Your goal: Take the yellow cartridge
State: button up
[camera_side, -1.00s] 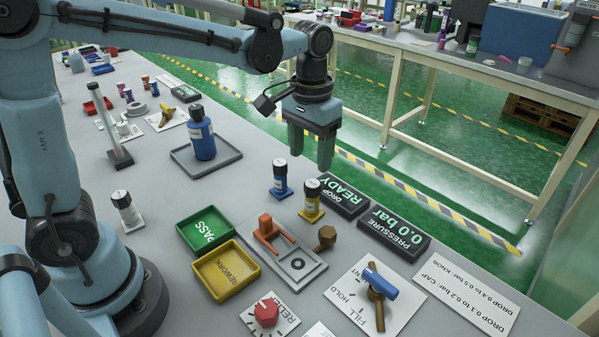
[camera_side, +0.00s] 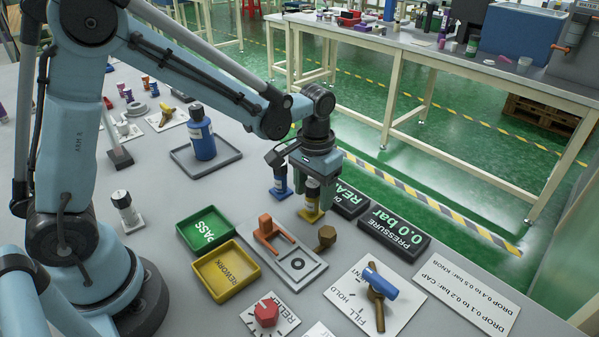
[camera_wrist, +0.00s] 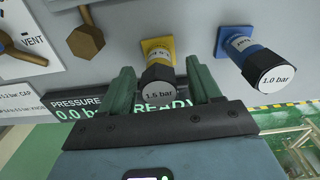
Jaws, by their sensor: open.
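The yellow cartridge (camera_side: 312,202) stands upright on its yellow square base, with a dark cap. In the wrist view my gripper (camera_wrist: 163,84) has a finger on each side of the cap, with a gap visible on at least one side. The blue cartridge (camera_side: 280,182), marked 1.0 bar in the wrist view (camera_wrist: 262,66), stands beside it, outside the fingers.
The DROP READY display (camera_side: 350,198) and the PRESSURE display (camera_side: 394,240) lie close to the right. A brass hex knob (camera_side: 326,237) and a clamp fixture (camera_side: 297,266) are in front. The green PASS tray (camera_side: 206,229) and yellow REWORK tray (camera_side: 227,271) are to the left.

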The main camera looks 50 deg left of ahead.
jog(key=shift+f, duration=1.05)
jog(key=c, duration=1.2)
jog(key=shift+o, duration=0.2)
jog(key=shift+r, duration=0.1)
